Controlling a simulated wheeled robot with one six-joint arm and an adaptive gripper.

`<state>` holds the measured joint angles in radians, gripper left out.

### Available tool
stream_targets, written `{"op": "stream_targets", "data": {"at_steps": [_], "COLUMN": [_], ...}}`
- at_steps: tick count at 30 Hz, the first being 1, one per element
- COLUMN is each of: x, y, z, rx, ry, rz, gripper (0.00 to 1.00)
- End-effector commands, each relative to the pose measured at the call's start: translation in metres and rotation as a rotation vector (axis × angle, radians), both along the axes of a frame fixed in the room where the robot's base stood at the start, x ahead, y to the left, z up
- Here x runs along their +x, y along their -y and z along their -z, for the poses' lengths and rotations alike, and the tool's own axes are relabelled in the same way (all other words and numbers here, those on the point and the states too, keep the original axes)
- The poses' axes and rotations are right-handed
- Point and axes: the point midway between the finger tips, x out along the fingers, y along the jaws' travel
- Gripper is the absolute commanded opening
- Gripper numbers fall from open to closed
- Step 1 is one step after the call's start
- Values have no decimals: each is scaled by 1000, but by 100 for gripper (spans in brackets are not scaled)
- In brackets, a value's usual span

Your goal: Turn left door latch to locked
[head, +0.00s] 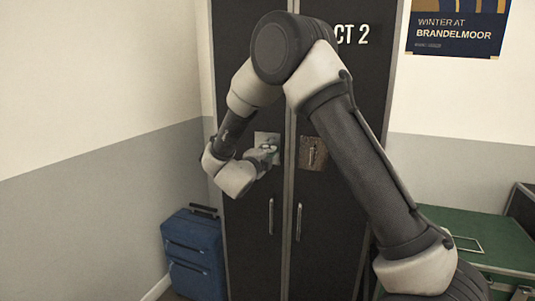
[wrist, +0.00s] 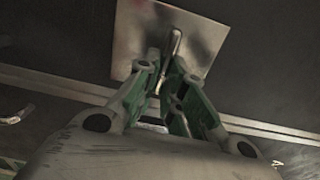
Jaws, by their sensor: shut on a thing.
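The left door latch is a pale metal plate (head: 259,136) with a small lever on the dark left wardrobe door (head: 248,235). In the wrist view the plate (wrist: 205,45) fills the top middle, and its slim lever (wrist: 175,40) stands out from it. My gripper (head: 269,149) is at the latch. In the wrist view its green-sided fingers (wrist: 162,68) are closed in around the lever's lower part. The fingers hide the gripped part, and I cannot tell the lever's exact angle.
The right door has a brownish latch plate (head: 313,153) close beside. Two upright pull handles (head: 271,216) (head: 298,221) are below. A blue suitcase (head: 194,252) stands at the lower left by the wall. A green trunk (head: 480,238) is at the right.

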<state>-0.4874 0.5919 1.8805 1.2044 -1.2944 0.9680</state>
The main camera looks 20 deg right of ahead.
Motion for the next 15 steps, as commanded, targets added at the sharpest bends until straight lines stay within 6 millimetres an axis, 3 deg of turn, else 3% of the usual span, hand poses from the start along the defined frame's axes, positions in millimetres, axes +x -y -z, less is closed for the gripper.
{"op": "stream_targets", "data": {"at_steps": [4, 5, 8, 15], "x": [2, 2, 2, 1], "y": [1, 1, 1, 1], "z": [-3, -3, -2, -1], "rx": [0, 0, 1, 0], "ry": [6, 6, 6, 3], "rz": [1, 1, 0, 0], "gripper": [0, 16, 32, 32]}}
